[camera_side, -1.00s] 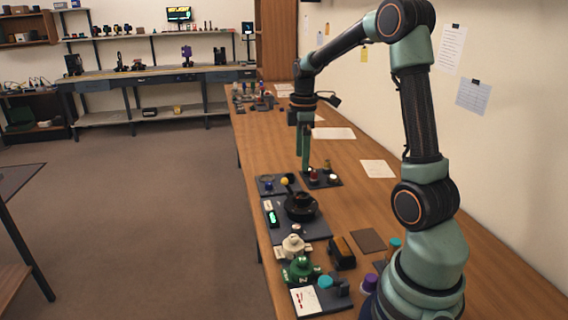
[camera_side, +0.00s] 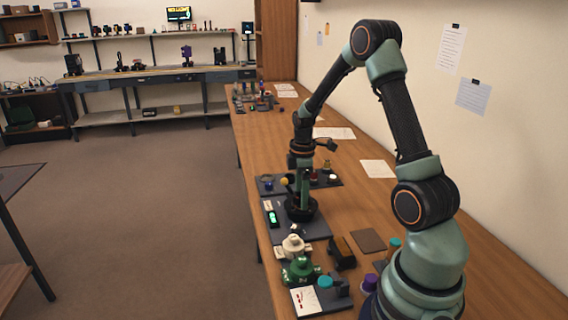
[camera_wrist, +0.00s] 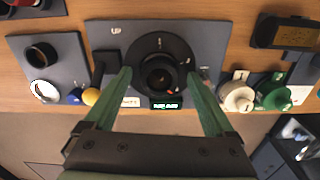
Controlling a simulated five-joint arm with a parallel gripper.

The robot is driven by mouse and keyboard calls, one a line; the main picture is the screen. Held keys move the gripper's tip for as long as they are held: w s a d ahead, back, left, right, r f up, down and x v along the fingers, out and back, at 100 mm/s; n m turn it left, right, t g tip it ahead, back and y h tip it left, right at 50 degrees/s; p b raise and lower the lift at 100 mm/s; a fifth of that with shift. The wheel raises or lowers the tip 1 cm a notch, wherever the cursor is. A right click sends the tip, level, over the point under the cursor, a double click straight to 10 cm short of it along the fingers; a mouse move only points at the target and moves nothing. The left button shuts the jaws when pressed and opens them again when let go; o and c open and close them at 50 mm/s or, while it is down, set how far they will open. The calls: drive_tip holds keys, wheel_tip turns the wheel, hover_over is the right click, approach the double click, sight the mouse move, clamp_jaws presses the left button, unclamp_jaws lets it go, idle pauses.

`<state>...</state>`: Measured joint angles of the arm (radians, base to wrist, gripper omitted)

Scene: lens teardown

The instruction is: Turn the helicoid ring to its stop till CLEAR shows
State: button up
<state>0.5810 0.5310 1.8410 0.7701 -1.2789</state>
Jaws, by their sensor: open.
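The black lens assembly with its round ring (camera_wrist: 160,72) sits on a grey mat (camera_wrist: 107,32) on the bench. It also shows as a dark base (camera_side: 313,211) under my gripper in the side view. My gripper (camera_wrist: 163,82) is open, with one green finger on each side of the lens's inner barrel in the wrist view. In the side view my gripper (camera_side: 303,200) points down at the lens; finger contact cannot be told. A small display (camera_wrist: 165,103) at the mat's edge glows green, its text too small to read.
A white part (camera_wrist: 236,97) and a green part (camera_wrist: 275,92) stand to the right in the wrist view. A yellow ball (camera_wrist: 91,96) and a blue ball (camera_wrist: 75,97) lie left. A second grey mat (camera_wrist: 65,50) holds rings. A dark brown box (camera_side: 341,253) stands nearby.

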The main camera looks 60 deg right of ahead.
drive_tip(key=c, duration=1.4)
drive_tip(key=shift+m, duration=0.4)
drive_tip(key=m, duration=0.4)
drive_tip(key=shift+m, duration=0.3)
drive_tip(key=m, duration=0.5)
drive_tip(key=shift+m, duration=0.3)
drive_tip(key=m, duration=1)
drive_tip(key=shift+m, duration=0.4)
